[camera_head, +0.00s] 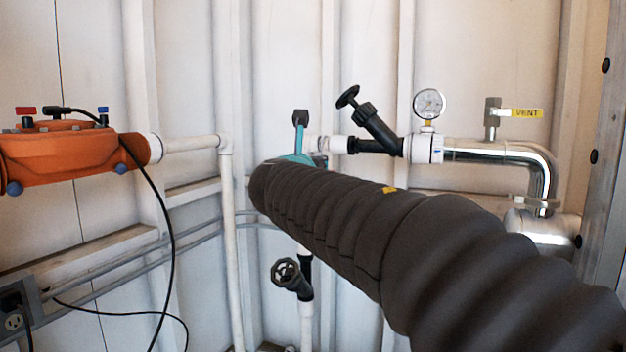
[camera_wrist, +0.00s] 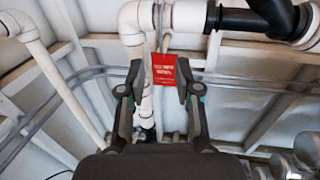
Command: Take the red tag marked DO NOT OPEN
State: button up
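The red tag (camera_wrist: 164,70) with small, blurred white lettering hangs in front of the white pipework in the wrist view. My gripper (camera_wrist: 159,66) is open, with one dark finger on each side of the tag in the picture. No finger visibly touches the tag, and I cannot tell whether it lies between the fingertips or beyond them. In the head view, my dark ribbed arm sleeve hides most of the gripper, and only teal and black parts (camera_head: 300,130) show past its end. The tag is not visible there.
White pipes (camera_wrist: 139,30) and a black fitting (camera_wrist: 240,20) are close above the fingers. A black valve (camera_head: 372,120), a gauge (camera_head: 429,103) and a yellow VENT handle (camera_head: 525,113) are at right. An orange unit (camera_head: 75,155) is at left. A handwheel valve (camera_head: 290,277) sits lower.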

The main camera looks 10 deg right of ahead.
jog(key=x, duration=0.7)
jog(key=shift+w+d+f+p, duration=0.15)
jog(key=shift+w+f+p, duration=0.15)
jog(key=shift+c, duration=0.2)
grip_shut()
